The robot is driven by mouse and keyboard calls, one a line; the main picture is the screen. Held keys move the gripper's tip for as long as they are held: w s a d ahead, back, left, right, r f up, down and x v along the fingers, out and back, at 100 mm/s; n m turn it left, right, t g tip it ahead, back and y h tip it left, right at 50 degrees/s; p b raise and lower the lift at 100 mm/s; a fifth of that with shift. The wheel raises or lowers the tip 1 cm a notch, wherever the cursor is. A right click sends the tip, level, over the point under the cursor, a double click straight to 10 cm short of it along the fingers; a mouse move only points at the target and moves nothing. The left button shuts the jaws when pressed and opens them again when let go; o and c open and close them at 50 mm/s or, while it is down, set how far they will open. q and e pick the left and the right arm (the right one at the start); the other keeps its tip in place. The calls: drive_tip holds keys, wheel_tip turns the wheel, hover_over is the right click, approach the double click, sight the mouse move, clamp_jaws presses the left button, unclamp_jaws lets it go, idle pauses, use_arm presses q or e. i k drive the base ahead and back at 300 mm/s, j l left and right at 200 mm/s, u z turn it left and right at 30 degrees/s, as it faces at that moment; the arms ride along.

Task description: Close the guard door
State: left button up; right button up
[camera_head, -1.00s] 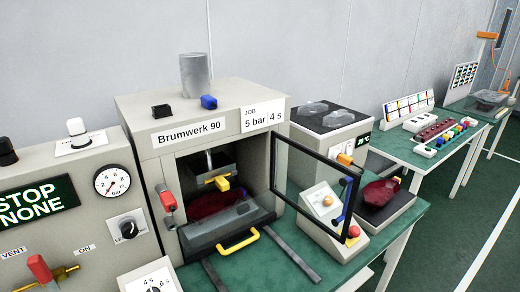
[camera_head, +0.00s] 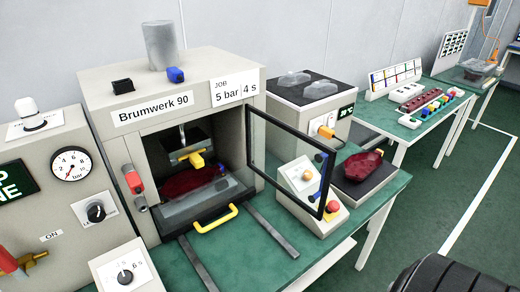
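The guard door (camera_head: 290,127) is a clear panel in a black frame on the right side of the press labelled Brumwerk 90 (camera_head: 93,88). It stands swung open, out toward the front right, so the press opening is uncovered. Blue handle parts (camera_head: 316,198) show near its free edge. Inside the opening are a dark red piece (camera_head: 190,183) and a grey drawer-like front with a yellow handle (camera_head: 215,219). Neither of my grippers is in view, and nothing is seen touching the door.
A sloped box with an orange-red button (camera_head: 333,206) and a dark red lamp part (camera_head: 362,166) on a scale-like unit stand behind and beside the door. Two dark rails (camera_head: 272,232) run across the green bench. A black ribbed part, probably mine, fills the lower right corner.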

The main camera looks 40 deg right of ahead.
sight(329, 154)
drive_tip(key=l+u, duration=0.15)
drive_tip(key=l, duration=0.55)
drive_tip(key=l+u, duration=0.15)
drive_tip(key=l, duration=0.55)
drive_tip(key=k+l+u, duration=0.15)
drive_tip(key=l, duration=0.55)
drive_tip(key=k+l, duration=0.2)
drive_tip(key=l, duration=0.2)
drive_tip(key=k+l, duration=0.2)
drive_tip(key=l, duration=0.2)
